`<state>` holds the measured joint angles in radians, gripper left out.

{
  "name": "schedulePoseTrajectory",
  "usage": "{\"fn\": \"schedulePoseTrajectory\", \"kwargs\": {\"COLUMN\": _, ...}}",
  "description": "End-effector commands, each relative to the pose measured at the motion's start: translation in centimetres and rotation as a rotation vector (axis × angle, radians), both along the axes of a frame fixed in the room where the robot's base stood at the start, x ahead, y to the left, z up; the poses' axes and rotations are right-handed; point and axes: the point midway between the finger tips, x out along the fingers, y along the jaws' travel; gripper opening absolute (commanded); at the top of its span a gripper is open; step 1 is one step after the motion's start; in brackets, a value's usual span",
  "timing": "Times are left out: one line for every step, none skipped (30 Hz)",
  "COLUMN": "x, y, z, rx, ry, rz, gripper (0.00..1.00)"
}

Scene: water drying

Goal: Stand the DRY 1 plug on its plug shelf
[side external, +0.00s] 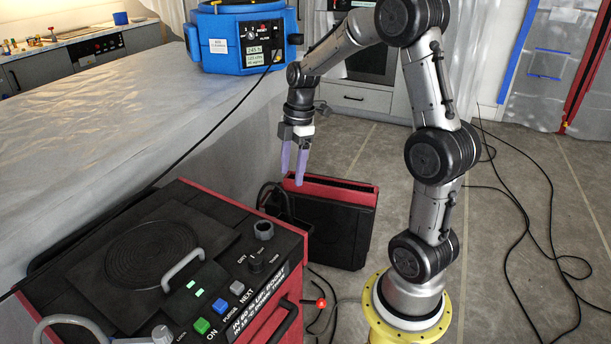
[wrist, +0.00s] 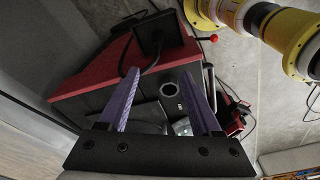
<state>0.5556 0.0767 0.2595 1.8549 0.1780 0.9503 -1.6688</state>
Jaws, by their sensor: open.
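My gripper (side external: 293,168) is open and empty, its two purple fingers pointing down above the gap behind the red-and-black machine (side external: 235,212). In the wrist view my gripper (wrist: 161,73) has its fingers well apart, with the machine beyond them. A black block with a cable, possibly the plug (wrist: 155,32), is against the machine's red face, apart from the fingers. A dark block with a looped cable (side external: 272,200) shows behind the machine in the side view. I cannot read a DRY 1 mark on it. I cannot make out the plug shelf.
A black box with a red top (side external: 335,220) stands on the floor below my gripper. The machine's top has a round grey socket (side external: 264,229), a handle (side external: 183,268) and several buttons. A blue unit (side external: 240,38) stands behind. Black cables lie on the floor at right.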

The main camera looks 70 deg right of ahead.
Motion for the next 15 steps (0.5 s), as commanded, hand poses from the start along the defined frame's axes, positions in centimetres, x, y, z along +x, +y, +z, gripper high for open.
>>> {"fn": "schedulePoseTrajectory", "kwargs": {"x": -0.2, "y": 1.0, "z": 1.0, "rx": -0.011, "ry": -0.011, "rz": -0.026, "gripper": 0.65}}
{"fn": "schedulePoseTrajectory", "kwargs": {"x": -0.5, "y": 1.7, "z": 1.7, "rx": -0.018, "ry": -0.018, "rz": -0.053, "gripper": 0.65}}
{"fn": "schedulePoseTrajectory", "kwargs": {"x": -0.9, "y": 2.8, "z": 2.6, "rx": -0.028, "ry": -0.028, "rz": -0.097, "gripper": 0.65}}
{"fn": "schedulePoseTrajectory", "kwargs": {"x": -1.3, "y": 3.8, "z": 3.3, "rx": -0.035, "ry": -0.039, "rz": -0.134, "gripper": 0.65}}
{"fn": "schedulePoseTrajectory", "kwargs": {"x": -1.9, "y": 4.8, "z": 4.1, "rx": -0.04, "ry": -0.051, "rz": -0.175, "gripper": 0.65}}
{"fn": "schedulePoseTrajectory", "kwargs": {"x": -2.7, "y": 6.1, "z": 5.1, "rx": -0.045, "ry": -0.07, "rz": -0.234, "gripper": 0.65}}
{"fn": "schedulePoseTrajectory", "kwargs": {"x": -3.3, "y": 7.1, "z": 5.7, "rx": -0.047, "ry": -0.084, "rz": -0.282, "gripper": 0.65}}
{"fn": "schedulePoseTrajectory", "kwargs": {"x": -4.1, "y": 8.0, "z": 6.3, "rx": -0.048, "ry": -0.099, "rz": -0.328, "gripper": 0.65}}
{"fn": "schedulePoseTrajectory", "kwargs": {"x": -5.1, "y": 9.2, "z": 7.0, "rx": -0.043, "ry": -0.12, "rz": -0.391, "gripper": 0.65}}
{"fn": "schedulePoseTrajectory", "kwargs": {"x": -5.9, "y": 10.0, "z": 7.4, "rx": -0.039, "ry": -0.137, "rz": -0.438, "gripper": 0.65}}
{"fn": "schedulePoseTrajectory", "kwargs": {"x": -6.7, "y": 10.8, "z": 7.8, "rx": -0.032, "ry": -0.153, "rz": -0.484, "gripper": 0.65}}
{"fn": "schedulePoseTrajectory", "kwargs": {"x": -7.8, "y": 11.8, "z": 8.3, "rx": -0.018, "ry": -0.177, "rz": -0.547, "gripper": 0.65}}
{"fn": "schedulePoseTrajectory", "kwargs": {"x": -8.6, "y": 12.5, "z": 8.5, "rx": -0.006, "ry": -0.194, "rz": -0.593, "gripper": 0.65}}
{"fn": "schedulePoseTrajectory", "kwargs": {"x": -9.5, "y": 13.1, "z": 8.7, "rx": 0.006, "ry": -0.21, "rz": -0.637, "gripper": 0.65}}
{"fn": "schedulePoseTrajectory", "kwargs": {"x": -10.5, "y": 13.8, "z": 8.9, "rx": 0.027, "ry": -0.232, "rz": -0.694, "gripper": 0.65}}
